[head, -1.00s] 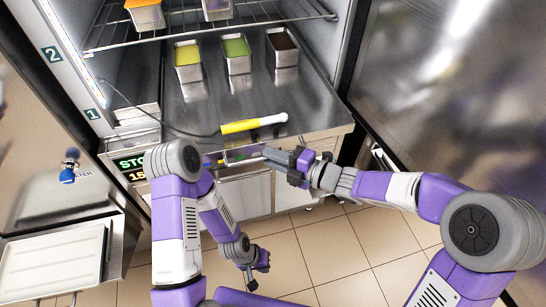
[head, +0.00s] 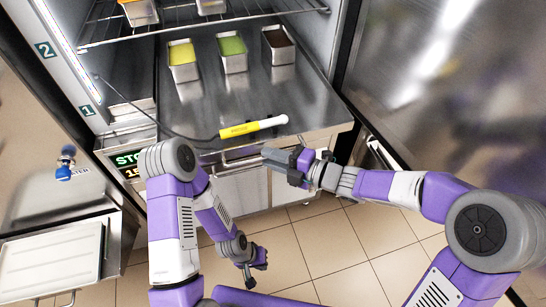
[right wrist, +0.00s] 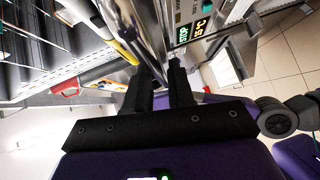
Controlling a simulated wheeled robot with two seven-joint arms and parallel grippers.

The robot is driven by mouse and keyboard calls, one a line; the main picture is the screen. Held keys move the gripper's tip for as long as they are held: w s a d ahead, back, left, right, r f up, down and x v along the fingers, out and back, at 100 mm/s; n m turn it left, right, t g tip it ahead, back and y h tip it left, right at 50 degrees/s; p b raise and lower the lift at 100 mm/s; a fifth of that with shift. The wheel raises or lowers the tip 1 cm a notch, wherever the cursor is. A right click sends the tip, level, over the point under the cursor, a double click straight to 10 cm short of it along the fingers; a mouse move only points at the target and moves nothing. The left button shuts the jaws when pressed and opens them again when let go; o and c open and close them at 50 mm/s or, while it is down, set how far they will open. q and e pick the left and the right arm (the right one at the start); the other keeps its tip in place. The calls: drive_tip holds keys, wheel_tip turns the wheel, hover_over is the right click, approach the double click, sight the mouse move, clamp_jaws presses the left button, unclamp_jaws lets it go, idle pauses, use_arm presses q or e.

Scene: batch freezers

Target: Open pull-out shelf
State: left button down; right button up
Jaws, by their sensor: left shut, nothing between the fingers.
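The pull-out shelf (head: 205,105) is a steel surface low in the open freezer, with a metal bar (head: 235,153) along its front. My right gripper (head: 274,156) is at the right part of that front bar. In the right wrist view its two dark fingers (right wrist: 160,68) stand apart, with shiny metal at and between the tips; whether they clamp the bar is unclear. My left gripper (head: 249,270) hangs low over the floor, shut and empty, away from the shelf.
Yellow (head: 184,70), green (head: 232,62) and dark (head: 279,55) filled pans stand on the shelf. A yellow-white probe (head: 253,127) with a cable lies near its front edge. A wire rack (head: 110,33) is above, an open door (head: 430,80) right. Tiled floor in front is clear.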

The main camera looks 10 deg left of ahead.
drive_tip(key=p+v, duration=0.1)
drive_tip(key=v, duration=0.6)
drive_tip(key=shift+d+p, duration=0.3)
drive_tip(key=shift+p, duration=0.1)
drive_tip(key=shift+s, duration=0.1)
